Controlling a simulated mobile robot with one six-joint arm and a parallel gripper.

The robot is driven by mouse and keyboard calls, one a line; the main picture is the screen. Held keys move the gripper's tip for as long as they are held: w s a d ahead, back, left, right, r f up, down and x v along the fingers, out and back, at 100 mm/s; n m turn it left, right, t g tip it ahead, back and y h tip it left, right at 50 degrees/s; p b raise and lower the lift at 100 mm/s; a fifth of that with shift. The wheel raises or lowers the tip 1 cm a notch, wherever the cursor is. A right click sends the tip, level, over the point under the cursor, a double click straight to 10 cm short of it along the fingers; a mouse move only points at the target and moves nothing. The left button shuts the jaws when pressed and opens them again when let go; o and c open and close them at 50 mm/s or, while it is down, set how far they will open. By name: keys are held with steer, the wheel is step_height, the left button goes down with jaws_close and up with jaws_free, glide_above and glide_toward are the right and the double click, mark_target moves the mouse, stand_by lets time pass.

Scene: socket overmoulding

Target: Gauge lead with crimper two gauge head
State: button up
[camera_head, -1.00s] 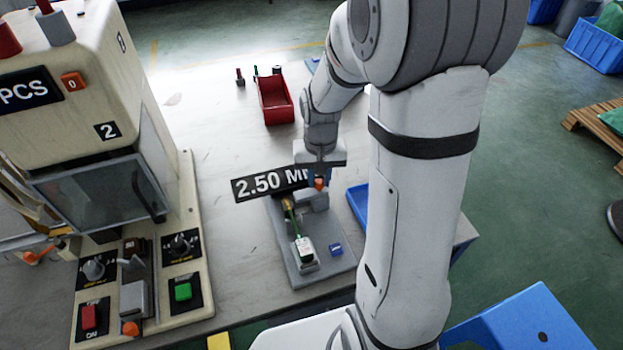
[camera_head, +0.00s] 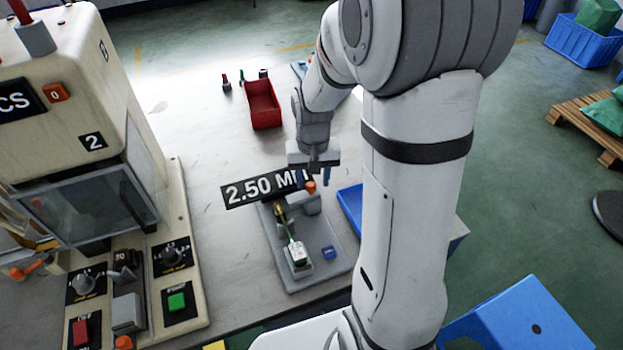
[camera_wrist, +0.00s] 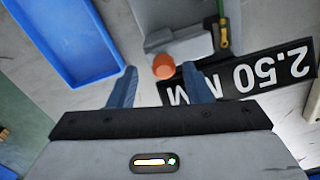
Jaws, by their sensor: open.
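The gauge stand has a grey base plate (camera_head: 318,268) and a grey gauge head (camera_head: 305,203) with an orange knob (camera_head: 310,187). The knob also shows in the wrist view (camera_wrist: 164,66), just beyond and between my fingertips. A black "2.50 MM" sign (camera_head: 245,192) stands behind the head. A lead with a green cable (camera_head: 290,228) and a white plug body (camera_head: 298,254) lies on the stand. My gripper (camera_wrist: 160,88) is open and empty, close to the knob; I cannot tell whether it touches. Crimper two (camera_head: 70,110), cream and marked "2", stands at the left.
A blue button block (camera_head: 329,252) sits on the plate. A blue tray (camera_head: 350,206) lies right of the stand, partly behind my arm. A red bin (camera_head: 264,105) stands farther back with small coloured items beside it. The table between crimper and stand is clear.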

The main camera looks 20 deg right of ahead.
step_height(320, 180, up, 6)
steer(key=shift+r, duration=0.55)
steer(key=shift+s+r, duration=0.15)
steer(key=shift+s, duration=0.05)
steer(key=s+a+r+n+t, duration=0.1)
steer(key=s+r, duration=0.1)
steer(key=s, duration=0.4)
steer(key=s+r+n+t, duration=0.1)
steer(key=s+r, duration=0.2)
steer(key=s, duration=0.4)
steer(key=shift+s+a+t, duration=0.3)
steer(key=shift+a, duration=0.1)
